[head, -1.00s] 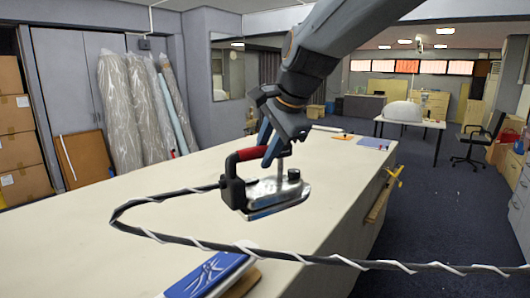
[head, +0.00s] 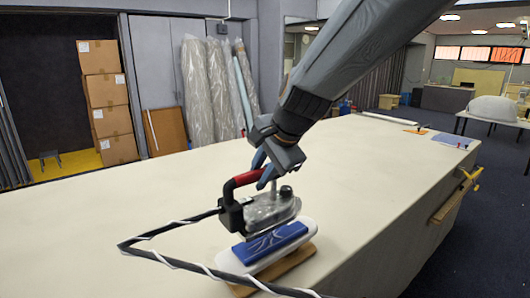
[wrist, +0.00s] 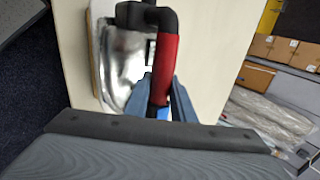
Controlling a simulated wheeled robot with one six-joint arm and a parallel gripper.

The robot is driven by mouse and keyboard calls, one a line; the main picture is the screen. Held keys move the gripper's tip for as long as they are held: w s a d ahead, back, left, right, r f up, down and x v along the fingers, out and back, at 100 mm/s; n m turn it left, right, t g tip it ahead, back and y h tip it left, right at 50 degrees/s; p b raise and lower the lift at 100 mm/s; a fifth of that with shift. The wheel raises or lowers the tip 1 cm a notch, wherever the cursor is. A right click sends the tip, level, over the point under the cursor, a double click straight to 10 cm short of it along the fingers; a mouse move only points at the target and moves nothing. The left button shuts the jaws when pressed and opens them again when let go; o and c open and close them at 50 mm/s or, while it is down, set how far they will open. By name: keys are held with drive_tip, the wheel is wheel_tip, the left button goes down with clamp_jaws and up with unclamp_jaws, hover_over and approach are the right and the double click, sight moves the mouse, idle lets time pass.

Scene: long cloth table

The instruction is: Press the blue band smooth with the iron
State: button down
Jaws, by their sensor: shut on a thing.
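The iron (head: 270,211) has a silver body and a black and red handle. My gripper (head: 262,167) is shut on the red part of the handle. In the wrist view my gripper (wrist: 160,100) has its blue fingers around the red grip, and the iron (wrist: 124,66) shows its shiny body. The blue band (head: 272,242), with pale crease-like lines, lies on a white pad (head: 308,233) on a wooden base. The iron is over the far edge of the band and hides part of it. I cannot tell whether they touch.
The iron's black and white cord (head: 175,262) loops left and forward over the long cream table (head: 120,205). An orange sheet (head: 416,131) and a blue sheet (head: 450,139) lie at the far right end. A yellow-handled clamp (head: 470,178) sits on the right edge. The left tabletop is clear.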

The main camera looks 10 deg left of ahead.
sight(259, 205)
drive_tip(key=shift+s+a+f, duration=0.1)
drive_tip(key=shift+a+f, duration=0.05)
drive_tip(key=shift+f, duration=0.3)
drive_tip(key=shift+f+b, duration=2.55)
drive_tip(key=shift+f, duration=0.1)
drive_tip(key=shift+f+b, duration=0.35)
drive_tip(key=shift+f, duration=0.3)
drive_tip(key=shift+s+f, duration=0.15)
drive_tip(key=shift+f, duration=0.25)
drive_tip(key=shift+r, duration=0.15)
wheel_tip(259, 205, up, 7)
drive_tip(key=p, duration=0.6)
drive_tip(key=shift+r, duration=0.2)
drive_tip(key=shift+w, duration=0.2)
